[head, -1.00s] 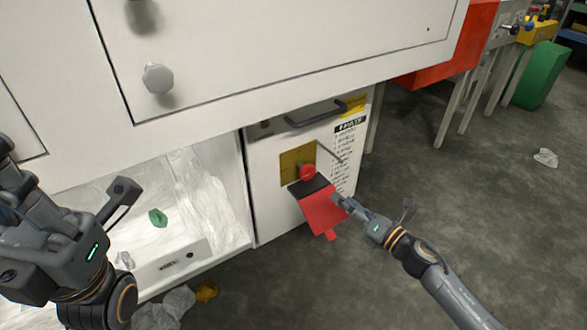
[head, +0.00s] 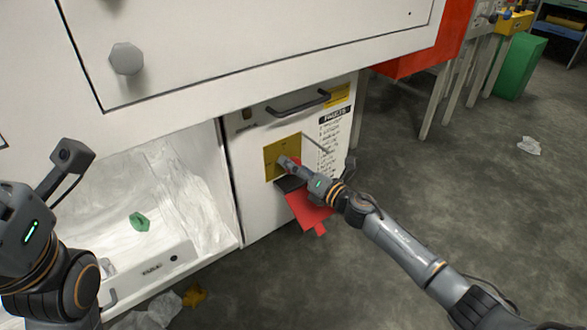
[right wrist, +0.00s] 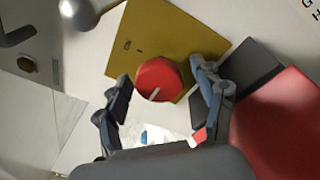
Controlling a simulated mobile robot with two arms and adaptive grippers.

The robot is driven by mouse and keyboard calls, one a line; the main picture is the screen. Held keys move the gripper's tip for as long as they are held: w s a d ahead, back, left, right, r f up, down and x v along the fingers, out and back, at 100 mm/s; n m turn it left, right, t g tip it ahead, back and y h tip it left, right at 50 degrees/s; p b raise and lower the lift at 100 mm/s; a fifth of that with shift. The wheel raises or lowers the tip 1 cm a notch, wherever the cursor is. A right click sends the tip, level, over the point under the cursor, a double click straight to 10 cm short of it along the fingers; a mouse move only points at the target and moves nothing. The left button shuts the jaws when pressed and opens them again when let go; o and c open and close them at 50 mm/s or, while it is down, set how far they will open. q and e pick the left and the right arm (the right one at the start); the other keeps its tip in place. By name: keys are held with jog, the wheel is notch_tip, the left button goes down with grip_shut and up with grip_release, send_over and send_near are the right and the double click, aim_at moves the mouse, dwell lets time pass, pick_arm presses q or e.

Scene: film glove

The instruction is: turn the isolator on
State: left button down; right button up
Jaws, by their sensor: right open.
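The isolator is a red rotary knob on a yellow plate (head: 269,160) on the white cabinet front. In the right wrist view the red knob (right wrist: 160,78) has a pale line on its lower part, and the yellow plate (right wrist: 140,30) has small dark marks. My right gripper (head: 284,162) is at the knob and largely hides it in the head view. In the right wrist view its open fingers (right wrist: 165,82) stand on either side of the knob; contact is unclear. My left gripper's body (head: 25,225) is at the left edge, its fingertips out of view.
A red and black flap (head: 306,207) hangs just below the plate, close to my right gripper. A dark handle (head: 298,103) juts out above. The open white compartment (head: 185,200) at left holds a green piece (head: 139,222). Floor at right is mostly clear.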

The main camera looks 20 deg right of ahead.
jog(key=shift+w+a, duration=0.1)
jog(key=shift+w, duration=0.05)
jog(key=shift+c, duration=0.4)
jog(key=c, duration=1.1)
